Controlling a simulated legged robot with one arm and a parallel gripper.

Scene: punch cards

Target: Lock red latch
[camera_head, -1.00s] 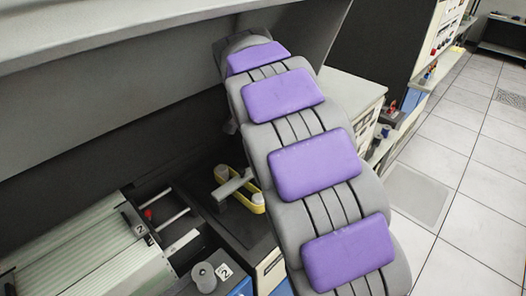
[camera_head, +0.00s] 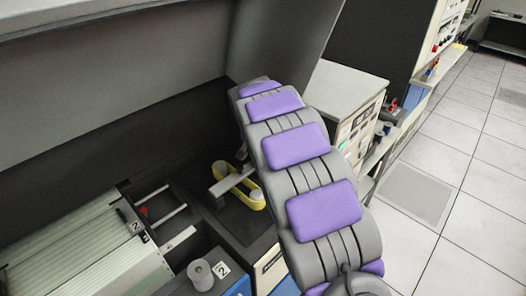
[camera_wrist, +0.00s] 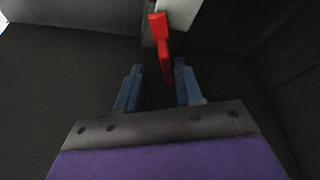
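The red latch (camera_wrist: 160,32) shows in the wrist view at the top centre, in front of a pale grey block. Its lower part hangs down between the tips of my gripper's blue fingers. My gripper (camera_wrist: 158,68) is open, with a gap between the fingers and the latch. I cannot tell whether either finger touches it. In the head view my purple-padded arm reaches away, and its gripper end and the latch are hidden.
A yellow oval piece (camera_head: 249,190) stands on the dark surface left of my arm. A ribbed grey machine (camera_head: 85,250) and a grey spool (camera_head: 201,275) are at lower left. A pale cabinet (camera_head: 345,90) stands right of the arm. Tiled floor lies open at the right.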

